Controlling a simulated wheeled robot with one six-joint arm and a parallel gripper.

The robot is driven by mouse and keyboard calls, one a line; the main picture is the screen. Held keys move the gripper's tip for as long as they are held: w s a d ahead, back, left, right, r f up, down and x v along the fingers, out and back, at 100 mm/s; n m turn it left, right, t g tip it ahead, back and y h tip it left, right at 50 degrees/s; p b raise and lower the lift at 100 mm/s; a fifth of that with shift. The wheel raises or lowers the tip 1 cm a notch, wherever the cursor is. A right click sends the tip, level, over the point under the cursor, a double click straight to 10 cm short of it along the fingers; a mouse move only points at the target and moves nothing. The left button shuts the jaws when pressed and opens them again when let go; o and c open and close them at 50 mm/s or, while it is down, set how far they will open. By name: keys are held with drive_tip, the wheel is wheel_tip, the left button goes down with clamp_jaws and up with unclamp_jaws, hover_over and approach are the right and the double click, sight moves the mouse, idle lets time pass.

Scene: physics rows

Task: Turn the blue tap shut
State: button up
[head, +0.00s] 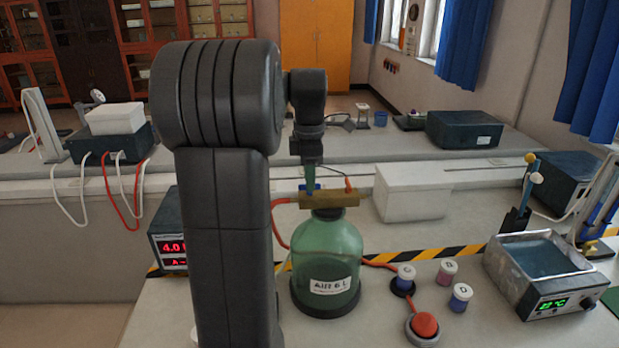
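A green glass bottle (327,262) with a white label stands on the bench in the middle of the head view. A brass-coloured block (330,200) sits across its top. The blue tap (315,187) is on the left part of this block, and only a little blue shows. My gripper (311,185) points straight down from my arm, right at the blue tap. Its fingers appear edge-on and overlap the tap, so I cannot tell whether they touch or grip it. An orange tap (348,184) stands at the block's right end.
A red hose runs from the block to the bench. Right of the bottle are small lidded jars (460,297), a red bulb (425,325) and a water bath (545,262). A white box (412,195) stands behind. A red-digit meter (172,245) is partly hidden by my arm.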

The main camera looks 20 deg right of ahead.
drive_tip(key=shift+f, duration=0.4)
drive_tip(key=shift+c, duration=0.2)
clamp_jaws()
